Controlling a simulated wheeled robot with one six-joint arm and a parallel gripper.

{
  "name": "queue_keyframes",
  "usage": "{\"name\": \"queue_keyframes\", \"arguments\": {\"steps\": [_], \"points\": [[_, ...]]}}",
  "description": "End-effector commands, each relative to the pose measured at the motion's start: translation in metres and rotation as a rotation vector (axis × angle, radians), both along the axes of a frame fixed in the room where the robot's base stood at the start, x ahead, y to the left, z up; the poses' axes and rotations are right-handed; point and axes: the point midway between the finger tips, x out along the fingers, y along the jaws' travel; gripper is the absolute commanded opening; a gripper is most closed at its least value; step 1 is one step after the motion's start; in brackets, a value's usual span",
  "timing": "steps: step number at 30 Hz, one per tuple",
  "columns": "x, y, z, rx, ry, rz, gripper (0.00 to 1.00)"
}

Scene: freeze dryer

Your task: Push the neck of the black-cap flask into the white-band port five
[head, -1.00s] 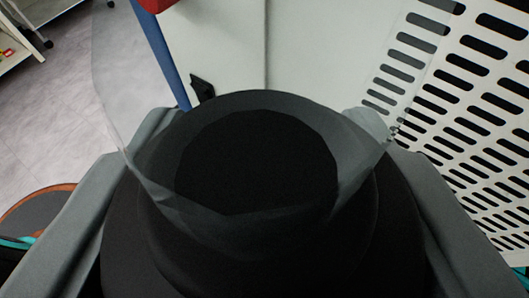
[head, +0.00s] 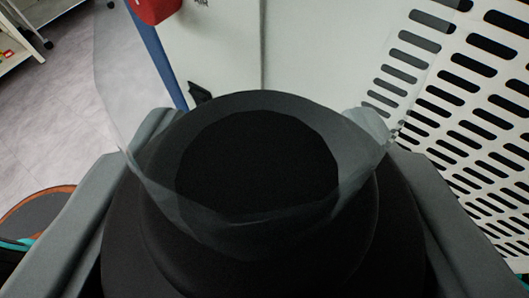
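The black-cap flask shows as a large round black cap (head: 257,165) in the lower middle, with clear flask glass (head: 115,85) spreading beyond it. My gripper (head: 260,135) is shut on the flask, its two grey fingers on the left and right sides of the cap. The cap hides the middle of the view and whatever lies straight behind it. The white-band port five is not visible.
A white slotted panel (head: 463,95) stands at the right, close behind the glass. A white cabinet face (head: 220,50) with a blue post (head: 160,55) and a red part (head: 155,9) is ahead. Grey floor (head: 65,120) and a white shelf (head: 15,35) are at the left.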

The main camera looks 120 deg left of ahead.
Motion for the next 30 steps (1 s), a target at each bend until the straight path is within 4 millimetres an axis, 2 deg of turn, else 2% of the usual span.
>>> {"name": "queue_keyframes", "arguments": {"steps": [30], "points": [[0.0005,0.0079,0.0077,0.001,-0.001,-0.001,0.03]]}}
